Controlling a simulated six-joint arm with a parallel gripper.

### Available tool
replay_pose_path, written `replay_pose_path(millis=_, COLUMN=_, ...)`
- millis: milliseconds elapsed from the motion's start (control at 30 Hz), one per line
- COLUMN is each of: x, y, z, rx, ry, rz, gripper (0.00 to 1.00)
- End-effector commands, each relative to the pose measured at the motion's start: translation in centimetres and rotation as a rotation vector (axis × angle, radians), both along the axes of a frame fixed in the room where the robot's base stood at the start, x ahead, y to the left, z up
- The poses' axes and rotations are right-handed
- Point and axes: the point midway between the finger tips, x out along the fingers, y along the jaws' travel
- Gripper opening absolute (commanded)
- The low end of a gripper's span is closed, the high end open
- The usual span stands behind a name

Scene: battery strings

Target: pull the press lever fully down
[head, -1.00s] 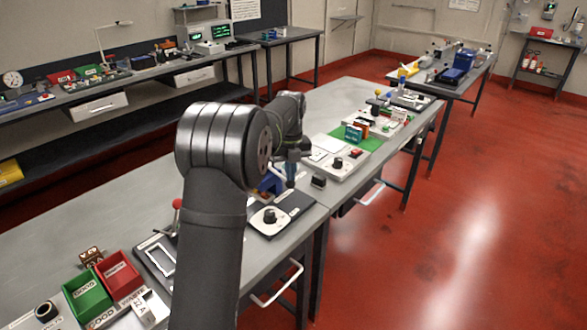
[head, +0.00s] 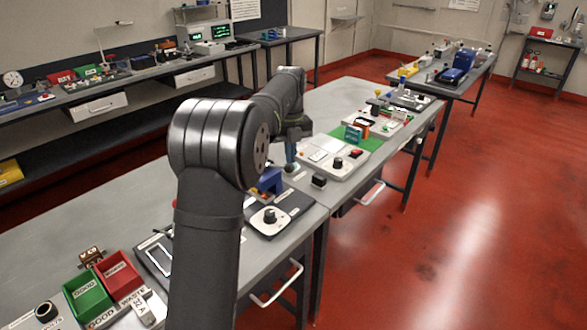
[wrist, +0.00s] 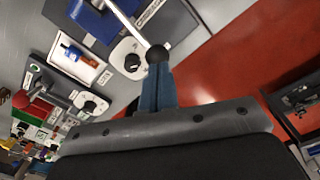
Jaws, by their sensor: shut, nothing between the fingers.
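The blue press (head: 268,181) stands on the near bench, partly hidden behind my arm in the head view. In the wrist view, its blue body (wrist: 92,17) is at the top left. The press lever (wrist: 130,22) is a thin silver rod that runs from there to a black ball knob (wrist: 158,54). My gripper (wrist: 158,72) is shut and empty, its blue fingers right at the knob. The knob overlaps the fingertips in this view, and I cannot tell whether they touch. In the head view, my gripper (head: 291,164) is above the bench, just beyond the press.
A dark panel with a white dial plate (head: 268,218) lies in front of the press. A small black block (head: 319,180) and a white control panel (head: 335,158) are to the right. Green (head: 87,292) and red (head: 118,272) bins are at the near left.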

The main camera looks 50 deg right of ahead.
Motion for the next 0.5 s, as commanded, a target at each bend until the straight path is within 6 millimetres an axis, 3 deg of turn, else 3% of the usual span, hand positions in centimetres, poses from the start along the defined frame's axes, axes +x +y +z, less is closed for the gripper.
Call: replay_pose_path(millis=500, x=0.0, y=0.0, z=4.2, rx=-0.002, ry=-0.001, rz=0.000, gripper=0.00)
